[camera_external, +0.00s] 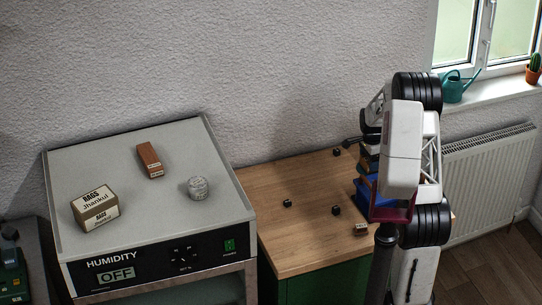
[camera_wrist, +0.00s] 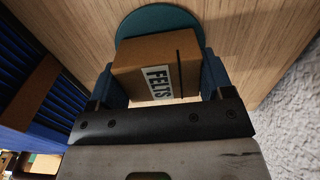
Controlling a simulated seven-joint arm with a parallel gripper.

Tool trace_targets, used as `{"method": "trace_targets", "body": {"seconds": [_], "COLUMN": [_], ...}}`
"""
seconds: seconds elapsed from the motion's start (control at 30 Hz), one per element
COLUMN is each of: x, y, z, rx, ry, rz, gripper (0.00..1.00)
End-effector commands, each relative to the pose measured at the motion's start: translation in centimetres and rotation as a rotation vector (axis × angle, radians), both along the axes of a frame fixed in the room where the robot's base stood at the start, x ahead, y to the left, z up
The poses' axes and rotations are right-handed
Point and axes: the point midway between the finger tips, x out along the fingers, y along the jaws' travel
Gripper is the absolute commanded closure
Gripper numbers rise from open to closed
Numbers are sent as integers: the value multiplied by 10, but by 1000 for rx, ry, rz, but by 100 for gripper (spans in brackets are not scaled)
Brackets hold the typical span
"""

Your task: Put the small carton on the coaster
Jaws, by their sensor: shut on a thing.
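The small carton (camera_wrist: 143,52) is brown with a white label reading FELTS, and shows in the wrist view. My gripper (camera_wrist: 160,76) is shut on it, one finger on each side. The coaster (camera_wrist: 160,17) is a flat teal disc on the wooden top. The carton overlaps it in the wrist view and hides much of it. I cannot tell whether the carton touches it or hangs above. In the external view my arm hides the coaster, and I cannot make out the gripped carton there.
A blue slatted crate (camera_wrist: 30,75) is at the left of the wrist view; the wall is at the right. The wooden top (camera_external: 300,235) carries several small dark blocks and a small labelled box (camera_external: 361,229). A grey humidity cabinet (camera_external: 140,205) stands left, with three items on it.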

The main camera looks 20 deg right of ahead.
Motion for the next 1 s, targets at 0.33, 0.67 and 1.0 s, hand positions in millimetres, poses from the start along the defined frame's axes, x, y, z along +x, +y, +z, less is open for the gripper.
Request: {"method": "trace_targets", "body": {"seconds": [0.33, 0.67, 1.0], "x": [0, 0, 0], "y": [0, 0, 0], "z": [-2, -2, 4], "rx": [0, 0, -1], "ry": [0, 0, -2], "rz": [0, 0, 0], "gripper": [50, 1, 1]}}
